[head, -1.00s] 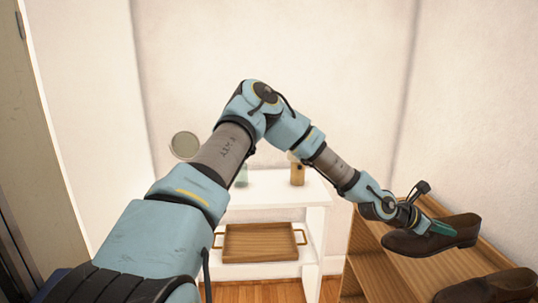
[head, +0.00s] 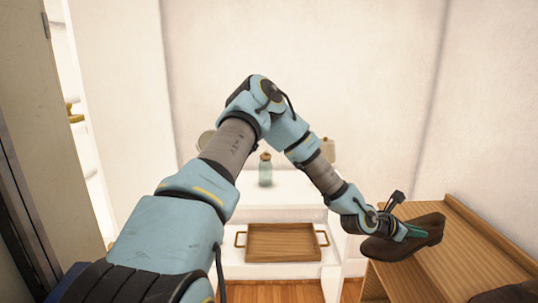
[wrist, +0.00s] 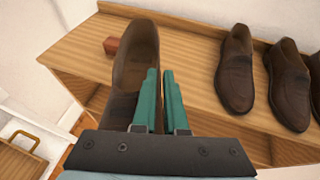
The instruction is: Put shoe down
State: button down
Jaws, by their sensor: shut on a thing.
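My gripper (head: 408,231) is shut on a dark brown leather shoe (head: 420,243). In the wrist view, the teal fingers of my gripper (wrist: 160,72) close on the right side wall of the shoe (wrist: 122,92), near its opening. The shoe is at the near left part of a wooden shelf top (head: 455,262), partly overlapping the shelf's edge in the wrist view. In the head view, its toe points left. I cannot tell whether its sole touches the wood. The toe's underside is hidden.
Several brown shoes (wrist: 233,75) stand to the right on the shelf top (wrist: 190,45). A white shelf unit (head: 300,190) holds a bottle (head: 265,172) and a wooden tray (head: 283,243). Bare wood shows between the shoes.

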jog(key=w+a+f+n+t+y, duration=0.25)
jog(key=w+a, duration=0.25)
jog(key=a, duration=0.4)
jog(key=w+a+f+n+t+y, duration=0.1)
jog(key=w+a+f+n+t, duration=0.2)
jog(key=a, duration=0.6)
jog(key=w+a+f+n+t+y, duration=0.2)
jog(key=w+a+n+t, duration=0.1)
jog(key=w+a, duration=0.4)
jog(key=s+a+n+t+y, duration=0.1)
jog(key=a+n+y, duration=0.6)
jog(key=a, duration=2.4)
jog(key=shift+s+r+t+y, duration=0.15)
jog(key=shift+t+y, duration=0.2)
jog(key=shift+t, duration=0.4)
